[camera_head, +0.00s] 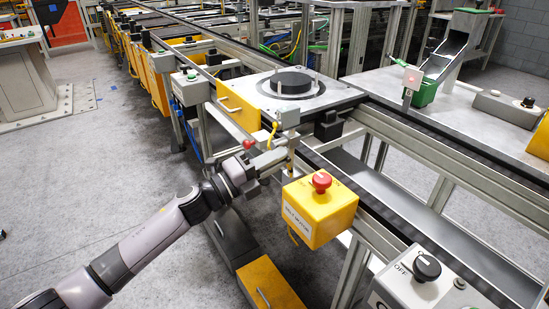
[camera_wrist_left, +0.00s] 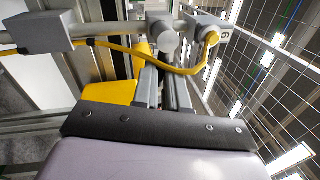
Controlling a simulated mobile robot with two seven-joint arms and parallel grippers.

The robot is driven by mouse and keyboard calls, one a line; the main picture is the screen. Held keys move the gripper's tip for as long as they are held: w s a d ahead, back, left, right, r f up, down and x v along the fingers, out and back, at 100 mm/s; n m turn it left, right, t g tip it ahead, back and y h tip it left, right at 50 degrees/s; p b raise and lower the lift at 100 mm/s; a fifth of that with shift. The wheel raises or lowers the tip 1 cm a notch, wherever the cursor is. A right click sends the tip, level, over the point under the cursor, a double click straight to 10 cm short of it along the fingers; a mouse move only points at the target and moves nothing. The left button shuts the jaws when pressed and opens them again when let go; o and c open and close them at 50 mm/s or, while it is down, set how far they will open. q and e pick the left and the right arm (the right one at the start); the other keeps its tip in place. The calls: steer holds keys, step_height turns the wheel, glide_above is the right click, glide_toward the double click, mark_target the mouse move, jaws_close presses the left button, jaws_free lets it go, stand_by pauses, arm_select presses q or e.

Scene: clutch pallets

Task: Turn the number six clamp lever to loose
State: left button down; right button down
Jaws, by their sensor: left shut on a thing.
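My left gripper (camera_head: 284,156) reaches in from the left to the near side of the pallet station in the head view. It is shut on the number six clamp lever, which the fingers largely hide. In the left wrist view the fingers (camera_wrist_left: 166,75) point up at a grey round piece (camera_wrist_left: 162,27), probably part of the clamp. The lever's exact angle cannot be told. My right gripper is in neither view.
A yellow box with a red button (camera_head: 321,205) stands close right of the gripper. A pallet plate (camera_head: 315,97) with a black disc lies behind it on the conveyor. A grey box with a black OFF knob (camera_head: 427,268) is at the front right.

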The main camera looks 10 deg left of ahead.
arm_select(q)
steer(key=c, duration=1.2)
jaws_free()
steer(key=shift+o, duration=0.2)
steer(key=v, duration=0.7)
steer(key=shift+b, duration=0.45)
steer(key=shift+s, duration=0.1)
steer(key=s+a+f+n+g+y+p, duration=0.1)
steer(key=s+a+f+n+y+p, duration=0.1)
steer(key=s+f+n+y, duration=0.4)
steer(key=s+a+f+n+g+y+p, duration=0.2)
steer(key=s+f+n+y, duration=0.4)
steer(key=s+f+n, duration=1)
steer(key=s+n, duration=0.2)
steer(key=n, duration=0.2)
steer(key=shift+s+f+n+y+p, duration=0.15)
steer(key=shift+f+n+y+p, duration=0.15)
steer(key=shift+n+p, duration=0.1)
